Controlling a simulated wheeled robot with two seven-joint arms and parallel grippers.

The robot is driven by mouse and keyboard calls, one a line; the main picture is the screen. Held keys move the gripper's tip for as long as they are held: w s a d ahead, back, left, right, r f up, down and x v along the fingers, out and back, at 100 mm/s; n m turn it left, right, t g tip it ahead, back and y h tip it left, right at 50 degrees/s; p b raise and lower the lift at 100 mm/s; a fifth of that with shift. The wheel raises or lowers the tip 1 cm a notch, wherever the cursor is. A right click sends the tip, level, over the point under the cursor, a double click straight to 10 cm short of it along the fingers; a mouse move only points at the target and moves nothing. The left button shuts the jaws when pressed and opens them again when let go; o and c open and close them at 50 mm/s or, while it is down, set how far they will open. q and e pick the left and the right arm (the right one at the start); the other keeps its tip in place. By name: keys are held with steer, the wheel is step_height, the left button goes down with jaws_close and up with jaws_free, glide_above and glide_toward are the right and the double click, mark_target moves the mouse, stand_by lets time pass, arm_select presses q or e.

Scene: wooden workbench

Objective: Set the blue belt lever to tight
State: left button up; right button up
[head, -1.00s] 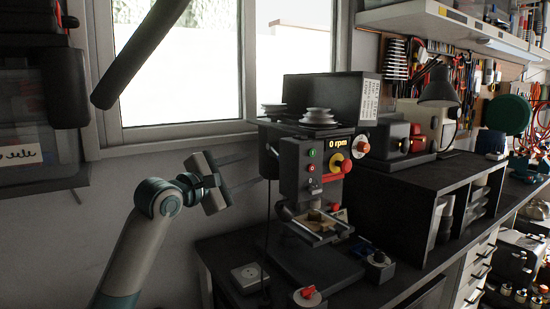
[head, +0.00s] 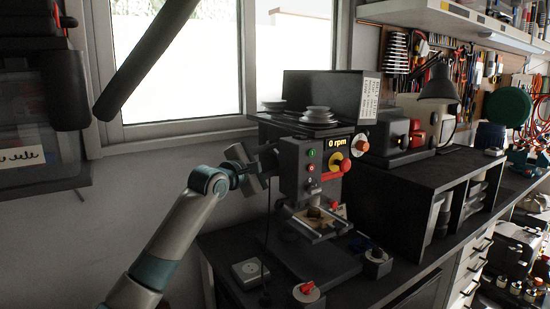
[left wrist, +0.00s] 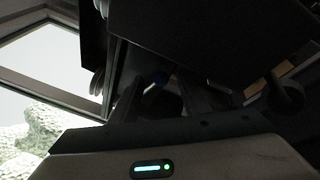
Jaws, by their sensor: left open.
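The drill press (head: 308,165) stands on the bench, with its display reading 0 rpm and stacked pulleys visible under the raised dark cover. My left gripper (head: 268,163) is at the left side of its head, fingers pointing toward it; the fingertips are hard to make out there. In the left wrist view my left gripper (left wrist: 158,100) is open. The lever is hidden in the head view. My right gripper is not in view.
A red-knobbed switch (head: 306,292) and a grey box (head: 249,271) sit on the bench in front. A dark shelf unit (head: 420,190) stands to the right. The window (head: 190,70) and wall are behind my left arm. A dark cable hangs beside the press.

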arm_select(q)
jaws_close()
steer(key=shift+s, duration=0.1)
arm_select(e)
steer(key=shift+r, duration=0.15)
